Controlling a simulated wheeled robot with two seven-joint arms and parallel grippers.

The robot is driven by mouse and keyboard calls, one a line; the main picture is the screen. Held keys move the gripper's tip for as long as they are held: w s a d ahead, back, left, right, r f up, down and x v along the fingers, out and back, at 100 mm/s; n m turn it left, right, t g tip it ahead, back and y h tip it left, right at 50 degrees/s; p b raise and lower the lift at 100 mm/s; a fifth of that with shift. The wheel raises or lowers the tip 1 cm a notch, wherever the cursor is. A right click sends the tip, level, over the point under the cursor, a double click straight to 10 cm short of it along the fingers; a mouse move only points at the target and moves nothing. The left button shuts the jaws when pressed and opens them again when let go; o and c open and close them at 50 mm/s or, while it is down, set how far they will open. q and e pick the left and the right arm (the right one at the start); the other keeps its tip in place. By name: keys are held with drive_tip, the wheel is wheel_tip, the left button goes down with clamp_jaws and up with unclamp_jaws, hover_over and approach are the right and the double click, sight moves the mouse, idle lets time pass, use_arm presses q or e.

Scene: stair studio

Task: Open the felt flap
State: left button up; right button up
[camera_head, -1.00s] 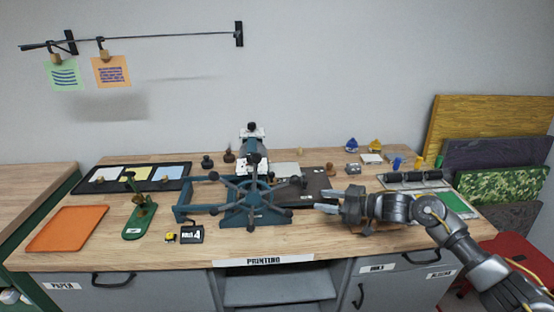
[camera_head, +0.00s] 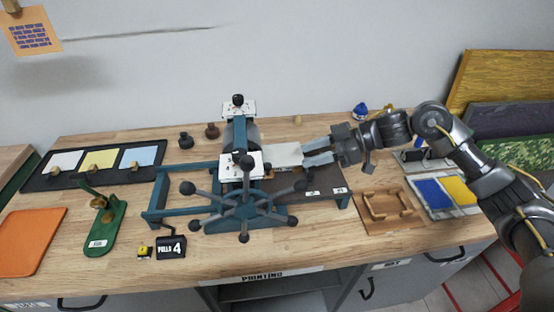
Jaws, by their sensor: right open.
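The printing press (camera_head: 231,180) stands mid-bench, with a teal frame and a spoked hand wheel. To the right of its roller lies a dark grey flat bed (camera_head: 322,180) with small white labels. A pale grey sheet (camera_head: 284,154) lies at the back of this bed, beside the roller; I cannot tell for certain which of these is the felt flap. My right gripper (camera_head: 307,156) is open, its two fingers pointing left at the right edge of the pale sheet. Whether they touch it is unclear. My left gripper is out of view.
A wooden piece with handles (camera_head: 388,207) and a tray of blue and yellow pads (camera_head: 447,194) lie right of the press. A green stapler-like tool (camera_head: 103,225), an orange sheet (camera_head: 30,241) and a "PULLS 4" counter (camera_head: 171,247) lie left.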

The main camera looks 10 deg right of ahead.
drive_tip(key=p+x, duration=0.2)
drive_tip(key=x, duration=0.6)
drive_tip(key=shift+a, duration=0.25)
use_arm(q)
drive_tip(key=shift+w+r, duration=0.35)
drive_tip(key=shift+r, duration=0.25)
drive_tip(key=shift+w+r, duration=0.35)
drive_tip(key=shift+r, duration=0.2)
use_arm(e)
drive_tip(key=shift+w+a+f, duration=0.1)
drive_tip(key=shift+a+f, duration=0.15)
drive_tip(key=shift+a, duration=0.15)
clamp_jaws()
